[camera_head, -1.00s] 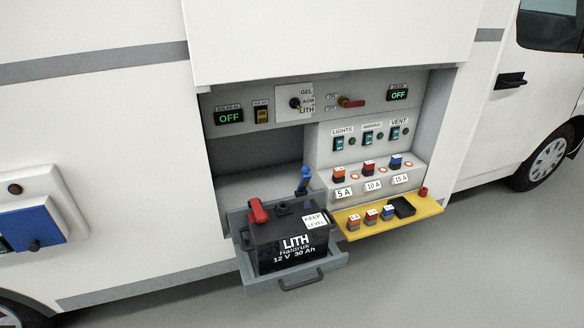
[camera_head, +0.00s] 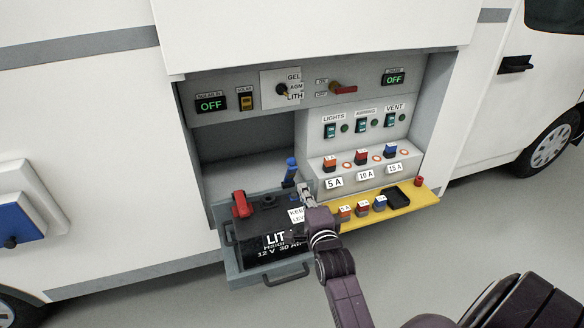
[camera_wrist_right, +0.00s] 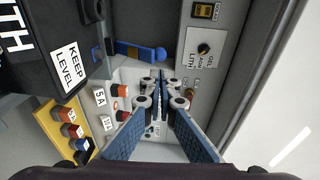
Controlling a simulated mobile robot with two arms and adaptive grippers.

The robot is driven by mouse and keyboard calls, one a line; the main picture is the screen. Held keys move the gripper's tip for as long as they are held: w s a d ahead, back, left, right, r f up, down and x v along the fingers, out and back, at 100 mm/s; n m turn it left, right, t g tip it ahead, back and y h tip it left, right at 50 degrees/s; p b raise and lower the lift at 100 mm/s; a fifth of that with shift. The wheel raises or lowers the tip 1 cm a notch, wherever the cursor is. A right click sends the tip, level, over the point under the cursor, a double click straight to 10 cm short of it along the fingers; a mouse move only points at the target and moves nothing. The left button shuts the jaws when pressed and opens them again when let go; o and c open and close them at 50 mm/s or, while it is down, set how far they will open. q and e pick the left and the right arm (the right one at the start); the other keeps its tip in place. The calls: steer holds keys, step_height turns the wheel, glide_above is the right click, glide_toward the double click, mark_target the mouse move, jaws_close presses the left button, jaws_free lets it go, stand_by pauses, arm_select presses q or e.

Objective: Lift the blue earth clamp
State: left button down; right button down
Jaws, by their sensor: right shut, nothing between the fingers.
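The blue earth clamp (camera_head: 290,172) stands upright at the back right corner of the black battery (camera_head: 262,222). In the right wrist view the clamp (camera_wrist_right: 140,52) lies sideways across the picture, just above my fingertips. My right gripper (camera_head: 303,190) is shut and empty, close to the clamp on its right side; its fingers (camera_wrist_right: 160,80) meet in the wrist view. I cannot tell whether it touches the clamp. My right forearm hides part of the battery's right side. My left gripper is not in view.
The battery sits in a grey pull-out tray (camera_head: 232,268) with a red clamp (camera_head: 240,204) at its left. A yellow shelf (camera_head: 420,197) with several fuses and a fuse panel (camera_head: 400,150) stand to the right. The compartment opening (camera_head: 235,165) behind the battery is empty.

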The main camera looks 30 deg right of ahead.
steer(key=p, duration=0.2)
glide_toward(292, 164)
steer(key=x, duration=0.5)
steer(key=shift+w+d, duration=0.15)
steer(key=shift+w, duration=0.05)
steer(key=shift+x, duration=0.8)
